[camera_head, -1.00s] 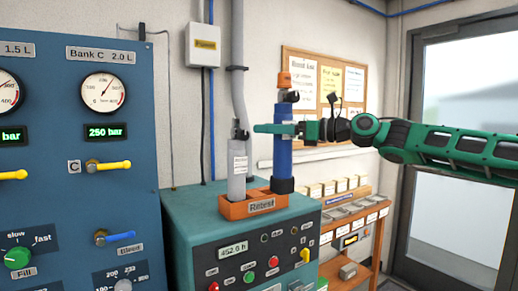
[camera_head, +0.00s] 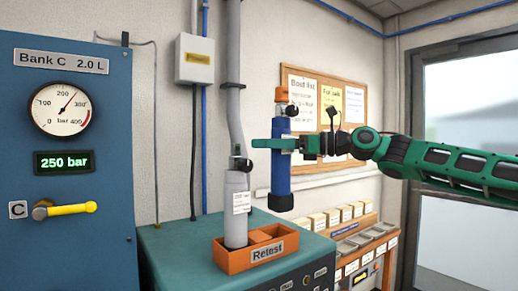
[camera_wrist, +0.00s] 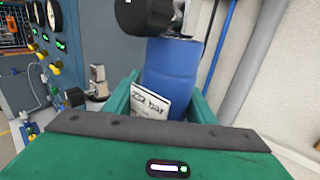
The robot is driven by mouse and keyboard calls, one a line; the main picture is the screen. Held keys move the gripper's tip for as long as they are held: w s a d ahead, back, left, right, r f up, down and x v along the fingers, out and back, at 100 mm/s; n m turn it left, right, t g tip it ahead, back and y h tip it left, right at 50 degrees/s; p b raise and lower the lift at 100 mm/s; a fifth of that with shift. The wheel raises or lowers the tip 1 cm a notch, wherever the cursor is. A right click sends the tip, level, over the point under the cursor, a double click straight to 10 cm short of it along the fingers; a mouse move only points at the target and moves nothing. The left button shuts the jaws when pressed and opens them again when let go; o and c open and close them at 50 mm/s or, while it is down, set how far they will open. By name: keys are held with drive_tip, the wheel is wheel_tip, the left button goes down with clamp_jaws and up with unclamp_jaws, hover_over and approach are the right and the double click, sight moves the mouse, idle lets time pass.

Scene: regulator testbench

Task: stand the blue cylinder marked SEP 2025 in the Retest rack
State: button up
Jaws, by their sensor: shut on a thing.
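A blue cylinder (camera_head: 281,180) with an orange cap and a black valve is upright in my gripper (camera_head: 268,143), which is shut around its upper part. In the wrist view the blue cylinder (camera_wrist: 172,75) sits between the green fingers, with a white tag reading "232 bar"; I cannot read SEP 2025. The orange Retest rack (camera_head: 234,263) stands on the teal cabinet. A grey cylinder (camera_head: 236,208) stands in its left compartment, and the right compartment is empty. The blue cylinder's base hangs above the rack's level, slightly right of the right compartment in the head view.
A blue panel (camera_head: 70,220) with a gauge and yellow lever stands at left. A grey pipe (camera_head: 234,110) rises behind the grey cylinder. A wooden shelf (camera_head: 345,235) with boxes and trays is at right. The teal cabinet top (camera_head: 180,240) is clear left of the rack.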

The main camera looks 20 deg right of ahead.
sight(289, 183)
wheel_tip(289, 183, down, 9)
drive_tip(key=a, duration=0.1)
drive_tip(key=shift+a+f+g, duration=0.2)
drive_tip(key=shift+a+g, duration=0.05)
drive_tip(key=shift+g, duration=0.05)
idle(0.9)
drive_tip(key=shift+f, duration=0.5)
idle(1.0)
drive_tip(key=o, duration=1.4)
drive_tip(key=shift+c, duration=0.2)
drive_tip(key=shift+f, duration=0.2)
drive_tip(key=shift+s+d, duration=0.1)
drive_tip(key=v, duration=1)
drive_tip(key=shift+s+d, duration=0.1)
drive_tip(key=shift+d, duration=0.15)
